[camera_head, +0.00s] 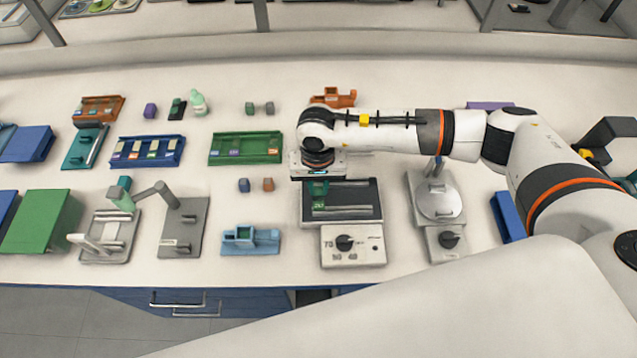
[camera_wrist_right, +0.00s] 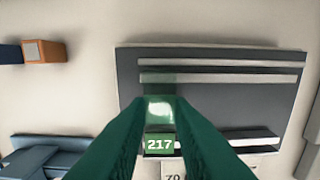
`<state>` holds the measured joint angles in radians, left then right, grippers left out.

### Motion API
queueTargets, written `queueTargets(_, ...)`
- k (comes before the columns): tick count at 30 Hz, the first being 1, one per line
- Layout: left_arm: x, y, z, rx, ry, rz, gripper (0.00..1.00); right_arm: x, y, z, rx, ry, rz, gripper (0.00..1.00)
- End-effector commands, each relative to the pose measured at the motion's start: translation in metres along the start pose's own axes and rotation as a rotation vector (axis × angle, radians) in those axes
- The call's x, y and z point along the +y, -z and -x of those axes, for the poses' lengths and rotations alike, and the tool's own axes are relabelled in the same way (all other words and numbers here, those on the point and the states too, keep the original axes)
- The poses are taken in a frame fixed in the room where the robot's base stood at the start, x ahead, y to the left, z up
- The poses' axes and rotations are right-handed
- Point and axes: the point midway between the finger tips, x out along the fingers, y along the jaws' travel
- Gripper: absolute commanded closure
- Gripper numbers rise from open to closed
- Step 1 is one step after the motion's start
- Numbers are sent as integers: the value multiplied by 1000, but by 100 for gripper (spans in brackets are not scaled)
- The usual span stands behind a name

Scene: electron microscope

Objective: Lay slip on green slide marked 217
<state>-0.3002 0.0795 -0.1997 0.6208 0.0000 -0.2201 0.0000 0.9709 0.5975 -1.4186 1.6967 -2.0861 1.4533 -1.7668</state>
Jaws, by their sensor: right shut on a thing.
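The green slide marked 217 (camera_wrist_right: 159,146) lies across the rails of a dark plate (camera_wrist_right: 220,100), its label toward the dial end. In the head view the slide (camera_head: 319,206) shows just below my right gripper (camera_head: 318,188). In the right wrist view my right gripper (camera_wrist_right: 159,100) has its green fingers closed on a small clear slip (camera_wrist_right: 160,112), seen as a pale shiny patch over the slide. The fingers hide part of the slide. I cannot tell whether the slip touches the slide. My left gripper is not in view.
The plate's dial box (camera_head: 353,246) is at its front. A balance-like device (camera_head: 437,205) stands to the right, a blue holder (camera_head: 250,240) to the left. A green tray (camera_head: 246,158) and a blue slide tray (camera_head: 147,163) lie behind left. Small blocks (camera_head: 268,184) stand between.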

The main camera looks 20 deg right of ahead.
Motion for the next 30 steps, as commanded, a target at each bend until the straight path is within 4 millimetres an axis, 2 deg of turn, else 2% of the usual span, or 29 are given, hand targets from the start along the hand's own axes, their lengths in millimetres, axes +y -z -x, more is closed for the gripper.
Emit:
queueTargets(8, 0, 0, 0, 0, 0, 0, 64, 0, 0, 0, 0, 1, 0, 85)
queueTargets(12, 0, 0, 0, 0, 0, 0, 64, 0, 0, 0, 0, 0, 0, 62)
queueTargets(14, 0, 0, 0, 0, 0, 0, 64, 0, 0, 0, 1, 1, 0, 54)
queueTargets(23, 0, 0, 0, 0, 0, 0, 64, 0, 0, 2, 0, 0, 0, 54)
queueTargets(26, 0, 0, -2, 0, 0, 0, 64, 1, -1, 10, -3, -2, 0, 54)
queueTargets(30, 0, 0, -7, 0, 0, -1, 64, 0, -1, 34, -4, -2, 2, 54)
